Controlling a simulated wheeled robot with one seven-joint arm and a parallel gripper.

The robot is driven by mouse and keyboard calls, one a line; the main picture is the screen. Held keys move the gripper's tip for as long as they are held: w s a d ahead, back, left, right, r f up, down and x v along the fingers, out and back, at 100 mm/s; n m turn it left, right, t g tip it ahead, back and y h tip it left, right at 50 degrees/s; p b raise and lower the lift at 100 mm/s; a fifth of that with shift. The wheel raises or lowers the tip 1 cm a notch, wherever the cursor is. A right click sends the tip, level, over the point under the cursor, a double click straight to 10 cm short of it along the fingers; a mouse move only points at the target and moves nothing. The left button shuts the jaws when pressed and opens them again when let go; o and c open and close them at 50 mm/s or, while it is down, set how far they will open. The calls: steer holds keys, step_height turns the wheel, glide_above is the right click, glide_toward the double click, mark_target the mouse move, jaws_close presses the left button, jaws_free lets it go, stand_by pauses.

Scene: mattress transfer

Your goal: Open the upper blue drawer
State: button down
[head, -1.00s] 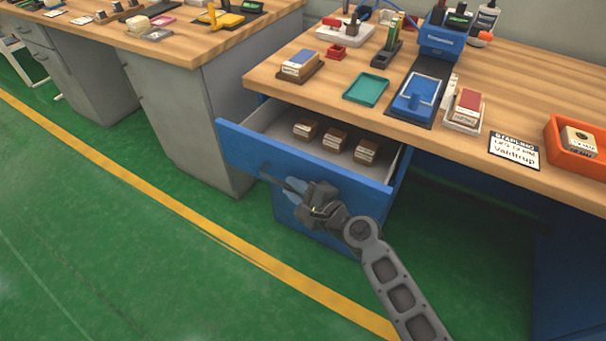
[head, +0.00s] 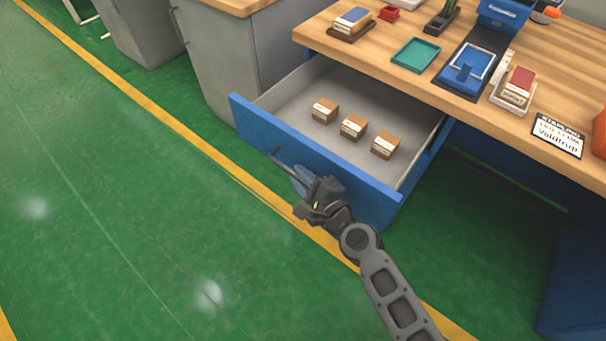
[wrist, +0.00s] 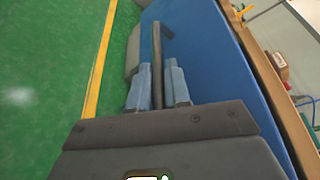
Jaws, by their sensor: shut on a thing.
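The upper blue drawer (head: 258,128) stands pulled well out from the blue unit under the wooden bench. Its grey inside holds three small brown boxes with white labels, in a row. My gripper (head: 301,178) is at the drawer's front face, shut on the dark bar handle (head: 285,162). In the wrist view the handle (wrist: 157,48) runs between the two blue-grey fingers (wrist: 159,88), with the blue drawer front (wrist: 205,55) to the right. Part of the handle is hidden behind my gripper in the head view.
The wooden bench top (head: 400,95) above holds a teal tray (head: 416,54), a blue device (head: 467,69) and a label card (head: 559,135). A grey cabinet (head: 215,60) stands to the left. Green floor (head: 110,190) with a yellow line is clear in front.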

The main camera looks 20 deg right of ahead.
steer(key=shift+d+f, duration=0.1)
steer(key=c, duration=1.4)
jaws_free()
steer(key=shift+c, duration=0.2)
steer(key=v, duration=0.7)
steer(key=shift+s, duration=0.4)
steer(key=shift+s+d, duration=0.1)
steer(key=s+d+r+n+h, duration=0.1)
steer(key=s+d+r+n, duration=0.15)
steer(key=s, duration=0.35)
steer(key=s+d+r+n+h+p, duration=0.1)
steer(key=s+d+n+h, duration=0.1)
steer(key=s+n, duration=0.35)
steer(key=s+d+r+n+h, duration=0.1)
steer(key=s+d+r, duration=0.1)
steer(key=s, duration=0.6)
steer(key=s+d+r+n+p, duration=0.1)
steer(key=s+d+r+n, duration=0.1)
steer(key=s+r+n, duration=0.9)
step_height(320, 180, up, 4)
steer(key=shift+s+f+n+h, duration=0.1)
steer(key=shift+s+n+h, duration=0.15)
steer(key=shift+n+h, duration=0.2)
